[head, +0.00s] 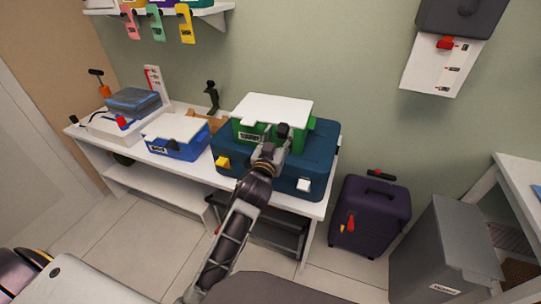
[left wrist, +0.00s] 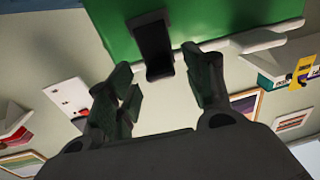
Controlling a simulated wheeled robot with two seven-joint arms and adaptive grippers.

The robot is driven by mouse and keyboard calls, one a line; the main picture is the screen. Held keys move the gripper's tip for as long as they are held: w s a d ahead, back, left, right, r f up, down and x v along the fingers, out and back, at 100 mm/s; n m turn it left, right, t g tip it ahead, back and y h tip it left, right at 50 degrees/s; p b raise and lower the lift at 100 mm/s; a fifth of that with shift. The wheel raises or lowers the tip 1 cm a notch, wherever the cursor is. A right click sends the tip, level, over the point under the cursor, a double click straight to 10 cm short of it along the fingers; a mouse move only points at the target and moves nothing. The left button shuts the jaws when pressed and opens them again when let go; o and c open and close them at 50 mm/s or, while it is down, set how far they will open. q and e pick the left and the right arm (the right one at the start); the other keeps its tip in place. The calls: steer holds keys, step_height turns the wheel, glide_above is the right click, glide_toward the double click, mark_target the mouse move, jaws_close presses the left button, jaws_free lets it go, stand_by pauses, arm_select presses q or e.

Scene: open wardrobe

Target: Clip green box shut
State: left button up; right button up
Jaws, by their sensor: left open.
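The green box (head: 240,131) with a white lid (head: 272,108) stands on a dark teal case on the workbench. The lid lies over the box; whether it sits fully flush I cannot tell. In the left wrist view the green wall (left wrist: 230,18) fills the top, with the pale lid edge (left wrist: 255,40) along it. A black clip (left wrist: 153,45) shows on the green wall, its end near the lid edge. My left gripper (head: 277,138) is at the box's front, its fingers (left wrist: 162,90) open and empty, just short of the clip. My right gripper is not in view.
The dark teal case (head: 318,160) has a yellow and a white latch. A blue box (head: 180,148) with a white lid stands to its left. A purple case (head: 370,215) and a grey bin (head: 445,245) stand on the floor at right. A shelf (head: 215,12) hangs above.

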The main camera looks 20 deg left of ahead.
arm_select(q)
steer(key=s, duration=0.8)
steer(key=shift+s+d+f, duration=0.15)
steer(key=shift+s, duration=0.25)
stand_by(0.8)
